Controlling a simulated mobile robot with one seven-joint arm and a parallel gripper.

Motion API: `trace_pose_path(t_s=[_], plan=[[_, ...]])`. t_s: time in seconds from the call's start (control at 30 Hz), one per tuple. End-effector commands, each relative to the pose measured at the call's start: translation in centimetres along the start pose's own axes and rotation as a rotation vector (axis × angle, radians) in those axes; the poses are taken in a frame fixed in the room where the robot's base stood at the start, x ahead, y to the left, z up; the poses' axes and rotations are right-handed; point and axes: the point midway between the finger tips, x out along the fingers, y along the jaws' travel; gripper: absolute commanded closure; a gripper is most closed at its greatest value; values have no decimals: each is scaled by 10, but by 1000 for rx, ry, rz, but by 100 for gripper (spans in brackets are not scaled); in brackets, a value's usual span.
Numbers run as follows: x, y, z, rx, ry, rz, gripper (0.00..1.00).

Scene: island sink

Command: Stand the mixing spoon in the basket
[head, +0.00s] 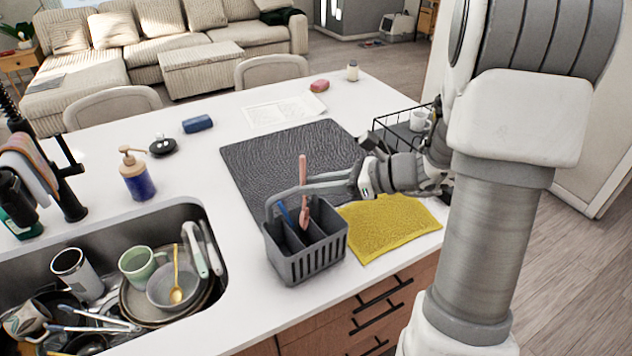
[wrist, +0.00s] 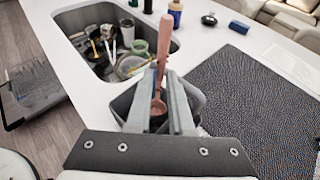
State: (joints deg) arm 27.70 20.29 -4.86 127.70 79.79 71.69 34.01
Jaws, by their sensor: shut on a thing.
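The mixing spoon (head: 303,170) is pinkish-brown and stands nearly upright, wider end down, at the grey divided basket (head: 307,262). Its lower end is at the level of the basket's rim, over or just inside a right-hand compartment; I cannot tell if it touches the bottom. My gripper (head: 303,187) reaches in from the right and is shut on the spoon's shaft. In the wrist view the spoon (wrist: 166,50) rises between the fingers (wrist: 164,78), with the basket (wrist: 122,103) behind and partly hidden by them.
A blue utensil (head: 283,213) stands in the basket's left part. A dark mat (head: 270,160) lies behind and a yellow cloth (head: 390,225) right of the basket. The sink (head: 215,235) at left is full of dishes. A black wire rack (head: 385,125) with a white mug stands at right.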

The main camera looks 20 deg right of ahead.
Motion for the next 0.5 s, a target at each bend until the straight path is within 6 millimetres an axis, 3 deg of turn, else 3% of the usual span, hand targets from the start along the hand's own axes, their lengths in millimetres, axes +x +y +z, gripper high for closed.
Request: trace_pose_path(t_s=[0.5], plan=[[17, 0, -41, 1, 0, 1, 100]])
